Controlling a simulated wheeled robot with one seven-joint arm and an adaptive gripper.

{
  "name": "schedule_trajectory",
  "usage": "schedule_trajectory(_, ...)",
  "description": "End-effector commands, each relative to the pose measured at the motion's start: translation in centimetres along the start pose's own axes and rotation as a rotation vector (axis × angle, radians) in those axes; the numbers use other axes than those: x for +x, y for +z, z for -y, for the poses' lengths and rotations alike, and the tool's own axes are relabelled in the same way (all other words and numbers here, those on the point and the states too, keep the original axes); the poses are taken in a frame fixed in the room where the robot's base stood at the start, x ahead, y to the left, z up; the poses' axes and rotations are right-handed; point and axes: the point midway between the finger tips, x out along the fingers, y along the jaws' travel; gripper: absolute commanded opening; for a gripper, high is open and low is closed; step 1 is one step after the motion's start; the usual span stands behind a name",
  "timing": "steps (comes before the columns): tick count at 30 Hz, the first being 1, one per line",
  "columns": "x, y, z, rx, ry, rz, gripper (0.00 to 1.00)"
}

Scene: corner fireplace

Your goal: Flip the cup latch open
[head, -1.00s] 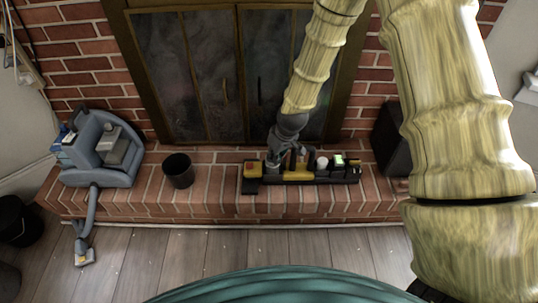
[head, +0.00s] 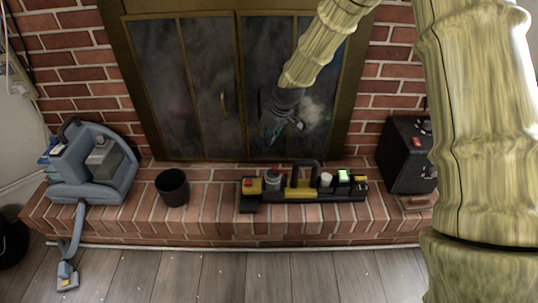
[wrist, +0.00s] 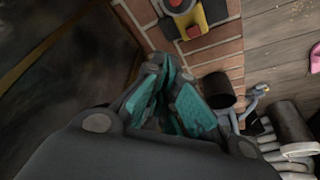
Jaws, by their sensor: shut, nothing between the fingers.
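A long black and yellow device (head: 316,194) lies on the brick hearth. It carries a red button at its left end, a grey round part (head: 272,180), a dark upright handle (head: 304,172), a white knob and a green-lit block. I cannot tell which part is the cup latch. My gripper (head: 284,132) is above and behind the device, in front of the fireplace doors, apart from it. In the wrist view, my gripper (wrist: 166,88) has teal finger pads together with nothing between them. The device's yellow and black end (wrist: 192,22) with its red button shows at the top.
A black bucket (head: 172,187) stands left of the device, and a blue-grey machine with a hose (head: 95,165) stands farther left. A black box (head: 408,155) stands at the right. Glass fireplace doors (head: 185,80) rise close behind my gripper. Hearth between bucket and device is clear.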

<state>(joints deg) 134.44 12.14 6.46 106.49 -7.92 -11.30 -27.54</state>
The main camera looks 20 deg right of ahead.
Motion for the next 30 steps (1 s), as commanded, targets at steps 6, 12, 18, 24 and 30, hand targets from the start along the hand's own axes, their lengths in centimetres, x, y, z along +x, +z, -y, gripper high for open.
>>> schedule_trajectory(6,1.3,0.1,0.0,0.000,0.000,0.001,0.00)
schedule_trajectory(12,4.0,0.1,0.0,0.000,0.000,0.001,0.00)
schedule_trajectory(18,7.0,0.1,0.0,0.001,0.000,0.000,0.00)
schedule_trajectory(24,9.4,0.1,0.0,0.001,0.000,0.000,0.00)
schedule_trajectory(30,10.1,1.6,0.0,0.001,0.000,0.000,0.00)
